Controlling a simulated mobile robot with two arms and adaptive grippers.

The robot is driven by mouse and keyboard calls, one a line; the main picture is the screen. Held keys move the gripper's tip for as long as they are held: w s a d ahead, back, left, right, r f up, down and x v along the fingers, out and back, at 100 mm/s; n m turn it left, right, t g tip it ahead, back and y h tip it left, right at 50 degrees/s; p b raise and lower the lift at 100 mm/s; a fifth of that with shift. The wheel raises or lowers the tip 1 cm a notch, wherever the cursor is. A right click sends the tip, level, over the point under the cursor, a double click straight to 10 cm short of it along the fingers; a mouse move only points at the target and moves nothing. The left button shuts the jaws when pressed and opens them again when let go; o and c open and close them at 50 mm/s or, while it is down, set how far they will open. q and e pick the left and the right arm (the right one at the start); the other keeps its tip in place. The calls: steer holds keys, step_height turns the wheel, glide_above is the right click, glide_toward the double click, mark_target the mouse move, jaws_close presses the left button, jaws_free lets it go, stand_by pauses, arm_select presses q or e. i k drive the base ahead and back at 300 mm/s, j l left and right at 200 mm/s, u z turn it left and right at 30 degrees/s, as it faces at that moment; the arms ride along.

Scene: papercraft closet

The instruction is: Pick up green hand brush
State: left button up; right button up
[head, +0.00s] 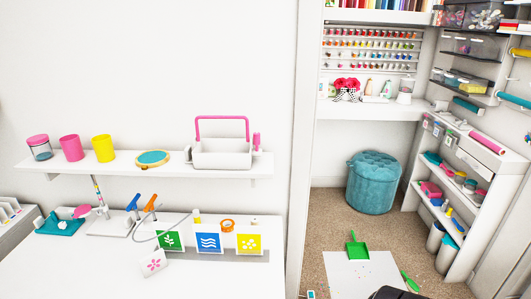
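A green hand brush (411,281) lies on the closet floor at the lower right. It is at the right edge of a white sheet, its handle slanting down to the right. A green dustpan (357,250) lies at the sheet's back edge, with its handle pointing away. A dark rounded shape cut off by the bottom edge, just below the brush, may be part of my arm. No gripper fingers show, so I cannot see where either gripper is relative to the brush.
The white sheet (345,275) with small specks lies on brown carpet. A teal pouf (374,182) stands behind it. White shelving (460,190) with bins bounds the right side. A white table (190,275) with craft items fills the lower left, beside a wall edge.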

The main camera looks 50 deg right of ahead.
mark_target(413, 287)
steer(key=z, duration=2.95)
